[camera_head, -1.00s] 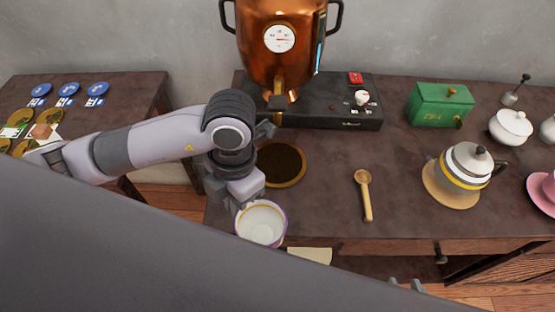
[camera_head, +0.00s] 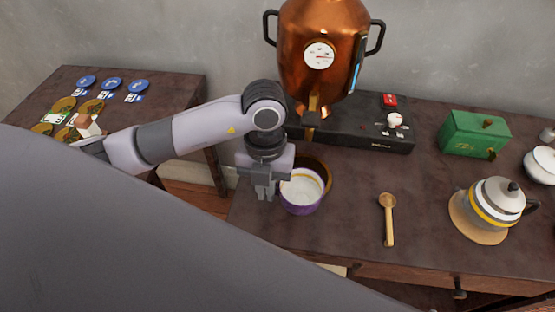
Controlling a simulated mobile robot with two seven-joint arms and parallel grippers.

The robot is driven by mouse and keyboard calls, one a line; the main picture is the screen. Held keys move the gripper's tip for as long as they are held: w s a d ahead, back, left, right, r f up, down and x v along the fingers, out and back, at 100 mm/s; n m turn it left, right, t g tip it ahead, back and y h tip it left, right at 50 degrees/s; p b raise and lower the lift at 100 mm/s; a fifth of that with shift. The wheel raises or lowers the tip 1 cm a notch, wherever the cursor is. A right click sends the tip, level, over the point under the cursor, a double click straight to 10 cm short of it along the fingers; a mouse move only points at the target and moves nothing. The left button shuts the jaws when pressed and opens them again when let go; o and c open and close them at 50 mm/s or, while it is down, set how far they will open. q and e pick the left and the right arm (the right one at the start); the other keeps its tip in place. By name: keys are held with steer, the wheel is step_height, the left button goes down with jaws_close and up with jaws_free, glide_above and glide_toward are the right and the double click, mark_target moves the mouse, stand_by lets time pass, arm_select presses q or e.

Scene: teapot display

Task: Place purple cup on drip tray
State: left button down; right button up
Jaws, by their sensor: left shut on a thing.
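The purple cup (camera_head: 302,196) has a white inside with a yellowish band near the rim. It is upright at the near side of the round drip tray (camera_head: 327,172), covering most of it in the picture. The tray has a brown rim and lies in front of the copper urn's spout. My left gripper (camera_head: 267,190) points down at the cup's left side and is shut on the cup's wall. I cannot tell whether the cup's bottom touches the tray or hangs above it. My right gripper is not in view.
The copper urn (camera_head: 322,50) stands on a black base (camera_head: 365,132) behind the tray. A wooden spoon (camera_head: 388,215), a teapot (camera_head: 496,205) and a green box (camera_head: 473,135) are to the right. Bare tabletop lies between cup and spoon.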

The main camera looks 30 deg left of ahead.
arm_select(q)
steer(key=w, duration=0.3)
steer(key=w+a, duration=0.1)
steer(key=w, duration=0.2)
steer(key=w+a, duration=0.1)
steer(key=w, duration=0.2)
steer(key=shift+a, duration=0.25)
steer(key=shift+f, duration=1.85)
steer(key=c, duration=1.7)
jaws_free()
steer(key=shift+f, duration=0.15)
steer(key=o, duration=0.4)
steer(key=shift+o, duration=0.2)
steer(key=shift+r, duration=0.25)
step_height(320, 180, up, 12)
steer(key=w, duration=0.1)
steer(key=shift+w+a, duration=0.15)
steer(key=shift+a, duration=0.15)
